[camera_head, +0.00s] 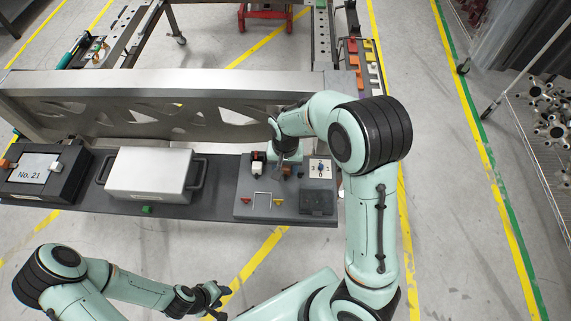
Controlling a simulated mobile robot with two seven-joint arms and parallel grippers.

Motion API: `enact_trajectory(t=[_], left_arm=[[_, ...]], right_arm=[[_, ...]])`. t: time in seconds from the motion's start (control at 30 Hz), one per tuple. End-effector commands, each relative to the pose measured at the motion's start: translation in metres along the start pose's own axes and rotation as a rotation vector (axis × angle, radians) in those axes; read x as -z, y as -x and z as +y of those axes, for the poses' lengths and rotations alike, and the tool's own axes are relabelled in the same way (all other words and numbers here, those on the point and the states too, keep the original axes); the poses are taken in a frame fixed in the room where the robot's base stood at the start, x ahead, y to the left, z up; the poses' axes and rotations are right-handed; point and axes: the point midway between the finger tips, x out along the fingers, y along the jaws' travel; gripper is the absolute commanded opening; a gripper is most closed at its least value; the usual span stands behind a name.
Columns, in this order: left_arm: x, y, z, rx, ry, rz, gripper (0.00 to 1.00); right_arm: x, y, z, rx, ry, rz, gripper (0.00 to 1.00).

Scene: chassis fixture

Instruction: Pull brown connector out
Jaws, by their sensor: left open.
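A small brown piece (287,169), which looks like the brown connector, sits on the dark fixture plate (240,207) at the right end of the bench. My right gripper (286,162) points down directly over it and partly hides it. I cannot tell whether its fingers touch or hold the piece. Another small orange-brown piece (258,156) with black parts stands just to the left, behind a white block (257,168). My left gripper (217,296) is open and empty, low in front of the bench and well away from the plate.
A silver box (149,172) with black handles and a dark case (44,172) marked No. 21 stand left of the plate. A tall metal chassis panel (110,107) runs behind. A thin metal bracket (262,194) and a black block (317,202) occupy the plate's front.

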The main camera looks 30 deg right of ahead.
Motion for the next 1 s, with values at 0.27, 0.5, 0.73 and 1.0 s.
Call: enact_trajectory(t=[0.27, 0.5, 0.73, 1.0], left_arm=[[0.0, 0.0, 0.0, 0.0, 0.0, 0.0, 0.43], [0.002, 0.003, 0.002, -0.001, -0.001, 0.003, 0.43], [0.007, 0.009, 0.005, -0.003, -0.003, 0.009, 0.43], [0.011, 0.013, 0.008, -0.005, -0.005, 0.014, 0.43]], right_arm=[[0.001, 0.0, 0.0, 0.001, 0.0, 0.004, 0.53], [0.002, 0.026, -0.001, 0.006, 0.001, 0.009, 0.53], [0.002, 0.079, -0.001, 0.008, 0.0, 0.01, 0.53], [0.0, 0.124, -0.001, 0.004, 0.0, 0.006, 0.53]])
